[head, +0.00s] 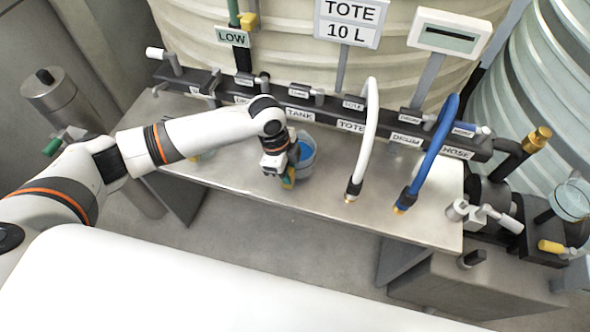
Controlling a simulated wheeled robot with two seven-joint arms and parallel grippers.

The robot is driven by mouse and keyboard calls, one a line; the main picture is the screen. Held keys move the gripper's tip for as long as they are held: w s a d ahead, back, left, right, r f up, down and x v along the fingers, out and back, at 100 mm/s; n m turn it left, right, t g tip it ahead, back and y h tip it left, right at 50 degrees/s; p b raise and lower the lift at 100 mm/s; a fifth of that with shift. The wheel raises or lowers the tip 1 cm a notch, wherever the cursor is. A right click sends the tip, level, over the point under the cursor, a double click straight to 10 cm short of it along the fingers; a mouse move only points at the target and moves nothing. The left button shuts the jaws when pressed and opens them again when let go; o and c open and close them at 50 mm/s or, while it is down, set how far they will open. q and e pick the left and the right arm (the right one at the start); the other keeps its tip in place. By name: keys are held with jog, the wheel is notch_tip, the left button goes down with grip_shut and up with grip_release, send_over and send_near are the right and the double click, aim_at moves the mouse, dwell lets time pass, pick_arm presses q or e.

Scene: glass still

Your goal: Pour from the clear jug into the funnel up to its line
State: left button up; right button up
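A clear jug (308,165) with blue liquid in it stands upright on the steel bench, just right of my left gripper. My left gripper (288,180) points down at the jug's near left side, close to it or touching it. Its fingers are small and partly merged with the jug's side, so I cannot tell whether they are closed on it. A clear, round-mouthed vessel (572,201) at the far right edge may be the funnel; its line cannot be made out. My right gripper is out of view.
The steel bench (250,188) carries a labelled manifold (385,138) with small valves along its back. A white hose (367,135) and a blue hose (435,150) arch down right of the jug. Something pale is half hidden behind my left forearm.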

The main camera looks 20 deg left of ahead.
pick_arm(q)
jog(key=shift+r, duration=0.1)
grip_shut()
dwell(1.1)
